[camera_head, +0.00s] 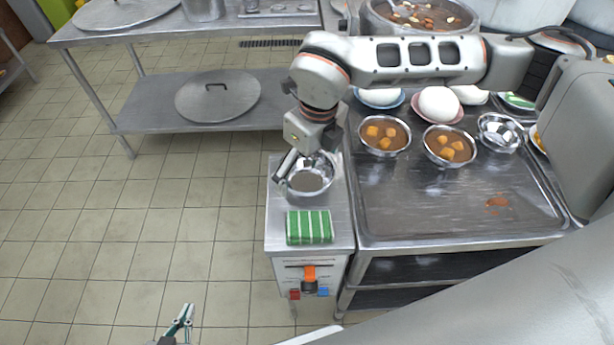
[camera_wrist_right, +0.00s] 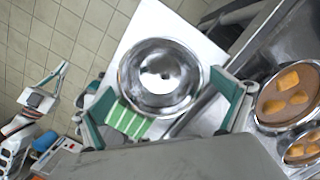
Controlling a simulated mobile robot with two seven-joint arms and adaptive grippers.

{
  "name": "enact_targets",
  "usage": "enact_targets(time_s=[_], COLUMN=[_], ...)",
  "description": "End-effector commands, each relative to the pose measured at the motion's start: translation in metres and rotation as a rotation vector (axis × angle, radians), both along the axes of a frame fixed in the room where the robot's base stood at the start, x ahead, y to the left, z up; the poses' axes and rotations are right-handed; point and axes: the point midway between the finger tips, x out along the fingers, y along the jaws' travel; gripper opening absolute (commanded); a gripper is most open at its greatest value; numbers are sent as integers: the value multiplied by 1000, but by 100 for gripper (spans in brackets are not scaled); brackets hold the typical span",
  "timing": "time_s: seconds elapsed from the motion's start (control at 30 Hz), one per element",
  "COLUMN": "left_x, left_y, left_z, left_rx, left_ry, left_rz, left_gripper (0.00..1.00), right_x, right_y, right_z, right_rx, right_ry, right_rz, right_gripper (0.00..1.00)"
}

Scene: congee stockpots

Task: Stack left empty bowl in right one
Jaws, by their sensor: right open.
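One empty shiny metal bowl (camera_head: 310,176) stands on the small stand at the left of the metal table; it fills the middle of the right wrist view (camera_wrist_right: 160,75). My right gripper (camera_head: 304,160) is over this bowl, its open fingers on either side of it in the wrist view (camera_wrist_right: 165,108). Whether the fingers touch the rim is unclear. A second empty metal bowl (camera_head: 500,132) stands on the table at the right, beside the filled bowls. My left gripper (camera_head: 180,322) is low at the bottom left, over the floor, away from both bowls; its finger opening is unclear.
A green striped cloth (camera_head: 309,227) lies on the stand in front of the bowl. Two bowls of brown food (camera_head: 384,135) (camera_head: 449,146) stand left of the second empty bowl. White buns on plates (camera_head: 439,104) and a large pot (camera_head: 418,14) are behind. The tabletop's front (camera_head: 430,205) is mostly clear.

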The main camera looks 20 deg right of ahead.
Motion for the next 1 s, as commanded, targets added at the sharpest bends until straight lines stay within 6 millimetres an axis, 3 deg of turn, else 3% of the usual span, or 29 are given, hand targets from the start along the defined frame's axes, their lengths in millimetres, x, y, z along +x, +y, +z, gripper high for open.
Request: enact_targets(time_s=[0.23, 0.37, 0.4, 0.77, 1.0], left_x=[4, 4, 4, 3, 3], left_y=[0, 0, 0, 1, 1], left_z=[4, 4, 4, 3, 2], left_rx=[1, 0, 0, 1, 1], left_ry=[-9, -10, -10, -8, -4], left_rz=[0, 0, 0, 0, 1], left_gripper=[0, 0, 0, 0, 0], right_x=[1, 1, 1, 1, 2], right_y=[0, 0, 0, 0, 0], right_z=[-2, -2, -2, -1, 17], right_rx=[0, 0, 0, 0, 0], right_ry=[-2, -2, -2, -1, -4], right_rz=[0, 0, 0, 0, -1], right_gripper=[97, 64, 60, 56, 56])
